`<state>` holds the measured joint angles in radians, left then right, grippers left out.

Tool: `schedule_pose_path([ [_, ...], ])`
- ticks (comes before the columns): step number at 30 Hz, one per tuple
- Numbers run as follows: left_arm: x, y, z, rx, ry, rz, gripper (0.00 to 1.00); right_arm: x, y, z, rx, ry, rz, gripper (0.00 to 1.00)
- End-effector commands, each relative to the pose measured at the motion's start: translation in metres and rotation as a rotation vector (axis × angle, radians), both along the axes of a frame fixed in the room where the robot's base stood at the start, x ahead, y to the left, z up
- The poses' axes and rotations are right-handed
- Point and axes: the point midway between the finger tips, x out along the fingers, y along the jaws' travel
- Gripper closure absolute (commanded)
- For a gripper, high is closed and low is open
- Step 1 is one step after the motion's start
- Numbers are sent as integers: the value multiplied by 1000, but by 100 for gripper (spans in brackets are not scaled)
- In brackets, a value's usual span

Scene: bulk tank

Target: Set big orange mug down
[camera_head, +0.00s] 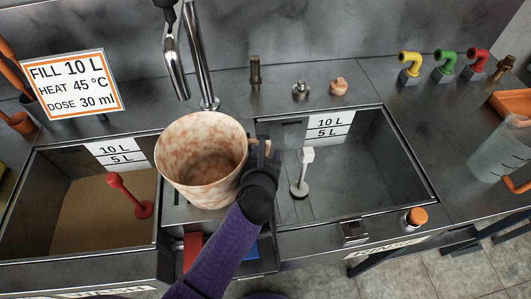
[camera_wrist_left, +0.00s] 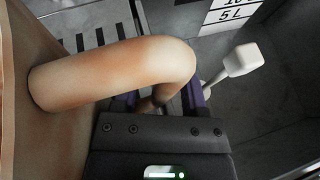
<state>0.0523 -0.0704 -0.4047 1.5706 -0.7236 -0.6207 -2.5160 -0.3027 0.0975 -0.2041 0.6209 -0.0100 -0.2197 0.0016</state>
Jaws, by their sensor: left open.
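The big orange mug (camera_head: 201,170) is pale with rusty-orange blotches. It is upright at the middle of the sink unit, between the two basins and below the tap. Its base appears at the metal divider, but I cannot tell for sure whether it touches. My left gripper (camera_head: 262,150) is at the mug's right side, by the handle. In the left wrist view the thick curved handle (camera_wrist_left: 110,72) crosses in front of the open jaws (camera_wrist_left: 158,100), with the mug's wall (camera_wrist_left: 30,140) at the left. The right gripper is not in view.
The left basin (camera_head: 65,155) holds a red stopper (camera_head: 128,195); the right basin (camera_head: 375,160) holds a white one (camera_head: 302,172). The chrome tap (camera_head: 200,60) rises behind the mug. A sign (camera_head: 70,83) stands at back left. A clear jug (camera_head: 497,150) stands far right.

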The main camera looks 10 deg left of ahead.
Motion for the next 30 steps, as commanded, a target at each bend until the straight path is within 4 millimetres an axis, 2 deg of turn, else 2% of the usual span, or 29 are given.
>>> schedule_pose_path([
  [5, -9, 0, 9, 1, 1, 1, 45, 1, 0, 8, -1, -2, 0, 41],
  [12, -56, 0, 34, 0, 1, -1, 45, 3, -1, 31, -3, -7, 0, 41],
  [19, -95, 0, 50, 1, 0, 0, 45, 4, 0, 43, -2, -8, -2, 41],
  [24, -107, 0, 55, -1, 0, 0, 45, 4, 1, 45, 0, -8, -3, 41],
  [30, -109, 0, 54, -1, -1, 1, 45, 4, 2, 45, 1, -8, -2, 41],
])
